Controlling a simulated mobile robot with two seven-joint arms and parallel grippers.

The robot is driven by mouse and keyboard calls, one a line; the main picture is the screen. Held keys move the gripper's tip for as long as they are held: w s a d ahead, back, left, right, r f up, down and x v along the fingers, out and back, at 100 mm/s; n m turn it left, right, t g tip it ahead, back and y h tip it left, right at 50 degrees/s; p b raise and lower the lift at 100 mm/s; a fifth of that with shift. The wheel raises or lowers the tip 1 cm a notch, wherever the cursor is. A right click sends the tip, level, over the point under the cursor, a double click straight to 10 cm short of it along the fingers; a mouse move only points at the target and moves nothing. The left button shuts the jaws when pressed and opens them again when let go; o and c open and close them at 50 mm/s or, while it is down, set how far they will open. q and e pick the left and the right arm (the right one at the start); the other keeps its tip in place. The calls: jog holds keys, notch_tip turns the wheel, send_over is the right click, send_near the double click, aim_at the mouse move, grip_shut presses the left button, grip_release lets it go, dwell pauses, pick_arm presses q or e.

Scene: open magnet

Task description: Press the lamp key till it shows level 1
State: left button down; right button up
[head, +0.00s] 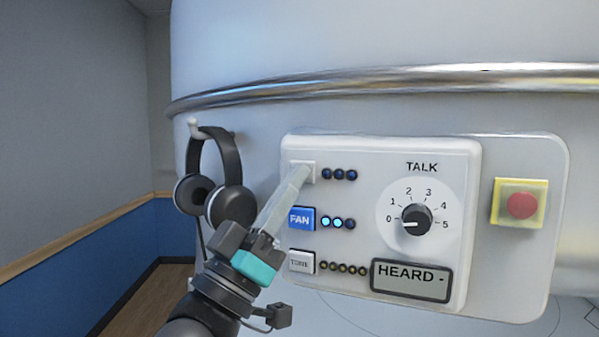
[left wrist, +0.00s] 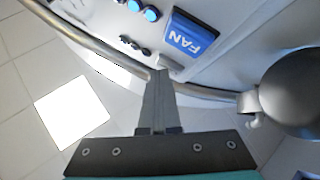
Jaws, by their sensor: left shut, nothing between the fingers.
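The lamp key (head: 308,171) is the white top key on the panel, partly hidden behind my fingertips; its label is not visible. Its three lights (head: 339,174) look dark. In the left wrist view the lamp key (left wrist: 170,61) is a pale edge just beyond the fingers, and its lights (left wrist: 134,45) look dark there too. My left gripper (head: 302,172) is shut and empty, with its tips at the lamp key. It also shows in the left wrist view (left wrist: 160,76). I cannot tell whether the tips touch the key. My right gripper is not in view.
The blue FAN key (head: 300,218) sits just below, with two lights lit. Below it are the TONE key (head: 301,262) and a HEARD display (head: 411,280). A TALK dial (head: 416,219) and red button (head: 521,205) are to the right. Headphones (head: 225,205) hang close left of my gripper.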

pick_arm(q)
jog(key=shift+s+a, duration=0.35)
jog(key=shift+s, duration=0.4)
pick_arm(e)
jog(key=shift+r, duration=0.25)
pick_arm(q)
jog(key=s, duration=0.1)
jog(key=s+a+p, duration=0.1)
jog(key=s, duration=0.1)
jog(key=s+a, duration=0.1)
jog(key=shift+s+a, duration=0.1)
jog(key=shift+s, duration=0.15)
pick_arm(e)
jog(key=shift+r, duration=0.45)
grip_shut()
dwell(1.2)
